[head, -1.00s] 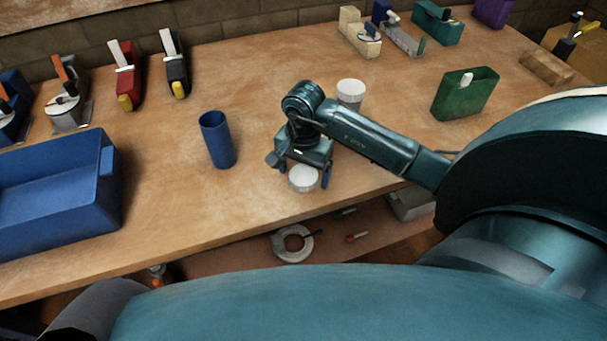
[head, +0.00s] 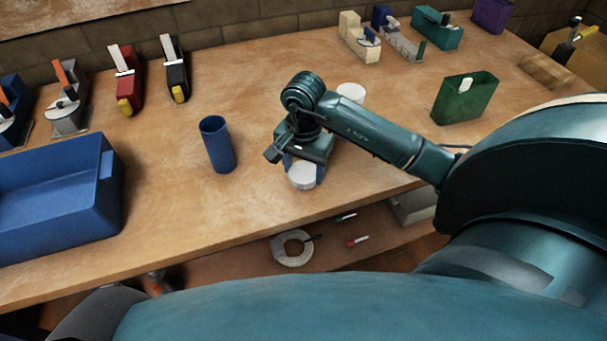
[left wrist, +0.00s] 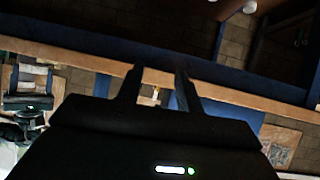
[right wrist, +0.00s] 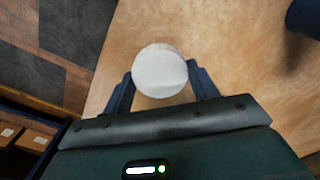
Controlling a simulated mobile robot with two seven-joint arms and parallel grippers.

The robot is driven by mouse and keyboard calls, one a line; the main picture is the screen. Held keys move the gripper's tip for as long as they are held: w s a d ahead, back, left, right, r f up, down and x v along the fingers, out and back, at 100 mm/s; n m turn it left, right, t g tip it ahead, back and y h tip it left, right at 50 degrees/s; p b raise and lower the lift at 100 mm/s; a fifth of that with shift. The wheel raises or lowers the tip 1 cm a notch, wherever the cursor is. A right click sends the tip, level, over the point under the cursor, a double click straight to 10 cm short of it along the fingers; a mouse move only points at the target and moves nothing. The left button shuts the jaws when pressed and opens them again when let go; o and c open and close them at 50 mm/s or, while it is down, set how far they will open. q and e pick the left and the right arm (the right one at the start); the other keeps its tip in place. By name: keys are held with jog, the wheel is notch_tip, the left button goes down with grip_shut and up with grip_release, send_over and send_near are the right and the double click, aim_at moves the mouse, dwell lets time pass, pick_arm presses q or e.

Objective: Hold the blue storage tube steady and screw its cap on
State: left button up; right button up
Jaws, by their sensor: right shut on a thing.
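The blue storage tube (head: 218,146) stands upright on the bench, open at the top. The same tube seems to show at the upper right corner of the right wrist view (right wrist: 306,17). My right gripper (head: 303,172) is to the right of the tube, shut on a round white cap (head: 303,178) near the bench's front edge. In the right wrist view the cap (right wrist: 160,71) sits between the fingertips. My left gripper (left wrist: 159,76) shows only in its own wrist view, with its fingers apart and nothing between them. It is away from the tube.
A blue bin (head: 50,195) stands at the left of the bench. A second white round item (head: 351,91) is behind my right arm, partly hidden. A green holder (head: 465,98) is at the right. Several tape dispensers and staplers line the back. Bench around the tube is clear.

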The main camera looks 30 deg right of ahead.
aim_at(303, 172)
notch_tip(303, 172, up, 8)
jog(key=shift+f, duration=0.25)
pick_arm(q)
jog(key=shift+d, duration=0.15)
jog(key=shift+o, duration=0.4)
